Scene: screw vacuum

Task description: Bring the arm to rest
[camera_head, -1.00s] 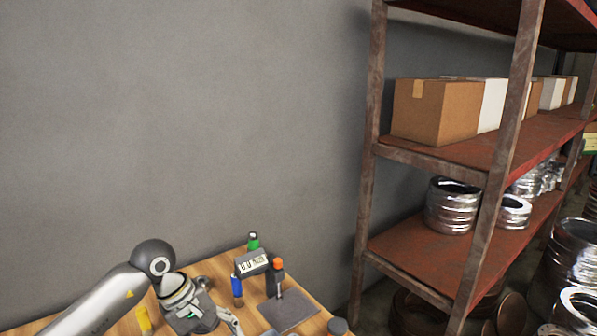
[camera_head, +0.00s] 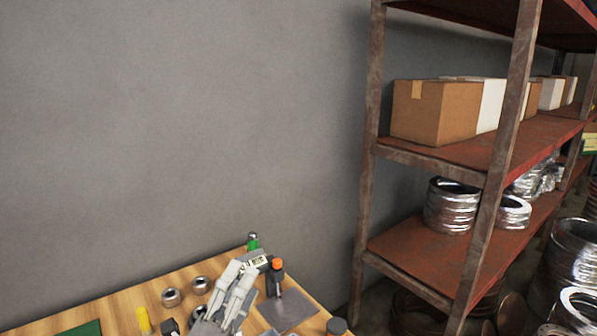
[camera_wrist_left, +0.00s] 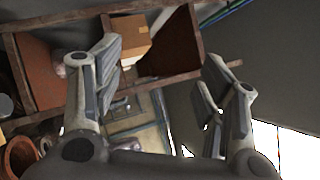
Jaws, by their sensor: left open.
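My left gripper (camera_head: 240,282) is at the bottom middle of the head view, over the wooden table (camera_head: 185,277), with its fingers pointing up. In the left wrist view its two fingers (camera_wrist_left: 160,85) stand wide apart with nothing between them. It hides part of the tabletop and part of the small device with a display (camera_head: 257,262). The rest of my left arm is below the head view's edge. My right gripper is not in view.
An orange-topped tool (camera_head: 275,275) stands by a grey plate (camera_head: 288,310). A green-topped bottle (camera_head: 252,242), two metal nuts (camera_head: 171,297) and a yellow item (camera_head: 144,320) are on the table. A rusty shelf (camera_head: 430,157) with boxes stands right. The table's left part looks clearer.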

